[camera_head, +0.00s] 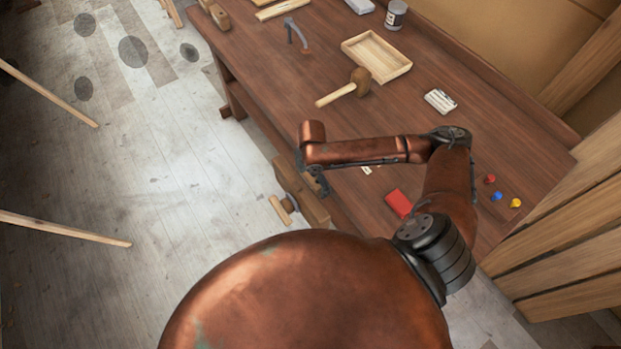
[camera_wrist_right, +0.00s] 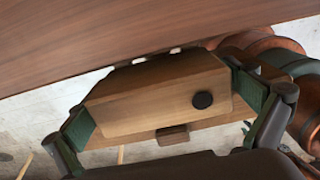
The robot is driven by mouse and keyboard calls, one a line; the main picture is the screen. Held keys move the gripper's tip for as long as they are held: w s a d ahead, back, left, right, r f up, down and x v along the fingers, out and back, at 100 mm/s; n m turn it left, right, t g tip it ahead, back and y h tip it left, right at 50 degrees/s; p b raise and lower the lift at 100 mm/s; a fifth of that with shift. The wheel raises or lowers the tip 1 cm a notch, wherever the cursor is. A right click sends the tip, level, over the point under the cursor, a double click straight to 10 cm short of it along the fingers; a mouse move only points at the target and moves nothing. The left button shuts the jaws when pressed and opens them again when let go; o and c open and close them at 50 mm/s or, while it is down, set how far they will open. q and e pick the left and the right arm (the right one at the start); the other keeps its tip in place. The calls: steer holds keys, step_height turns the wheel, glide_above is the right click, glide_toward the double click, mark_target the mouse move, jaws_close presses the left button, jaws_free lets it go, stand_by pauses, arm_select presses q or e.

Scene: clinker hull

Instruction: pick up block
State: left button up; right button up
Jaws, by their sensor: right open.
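A red block (camera_head: 398,203) lies on the workbench (camera_head: 440,65), left of my right forearm in the head view. It does not show in the right wrist view. My right gripper (camera_head: 318,182) is over the bench's front edge by the wooden vise (camera_head: 302,197), to the left of the red block and apart from it. In the right wrist view, my right gripper (camera_wrist_right: 167,108) is open, its green pads on either side of the vise's wooden jaw (camera_wrist_right: 155,97). I cannot tell whether they touch it. My left gripper is out of view.
A mallet (camera_head: 345,88), a shallow wooden tray (camera_head: 376,57), a tin (camera_head: 396,14) and a small pale bundle (camera_head: 440,101) stand farther back on the bench. Small red, blue and yellow pieces (camera_head: 497,195) lie at the right. Bare bench lies between the mallet and my arm.

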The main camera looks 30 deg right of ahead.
steer(key=shift+f, duration=0.1)
steer(key=c, duration=1.2)
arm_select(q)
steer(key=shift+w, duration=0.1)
